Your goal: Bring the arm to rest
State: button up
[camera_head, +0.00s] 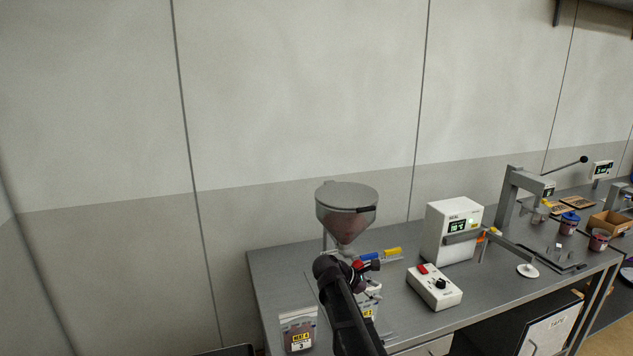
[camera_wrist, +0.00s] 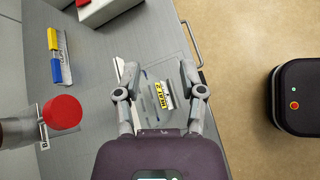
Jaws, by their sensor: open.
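My gripper (camera_wrist: 160,82) is open in the wrist view, with its two fingers spread apart. A clear bag with a yellow label (camera_wrist: 162,96) lies below, in the gap between the fingers. I cannot tell the exact height between them, but nothing is seen gripped. In the head view my dark arm reaches up from the bottom middle over the front of the grey bench (camera_head: 280,270), and the arm hides most of the gripper.
A lidded hopper (camera_head: 346,212) stands behind my arm; a round red knob (camera_wrist: 62,112) is close left in the wrist view. Another labelled bag (camera_head: 298,332) stands left.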

jog(key=s+f+m+g+y, duration=0.1)
jog(key=s+f+m+y, duration=0.3)
jog(key=s+m, duration=0.4)
jog(key=s+f+m+g+y+b, duration=0.1)
jog(key=s+f+m+y, duration=0.4)
jog(key=s+m, duration=0.4)
jog(key=s+a+y, duration=0.1)
jog(key=s, duration=0.4)
jog(key=shift+s+f+g+b, duration=0.2)
jog(key=shift+s+g+b, duration=0.1)
jog(key=shift+s+g, duration=0.1)
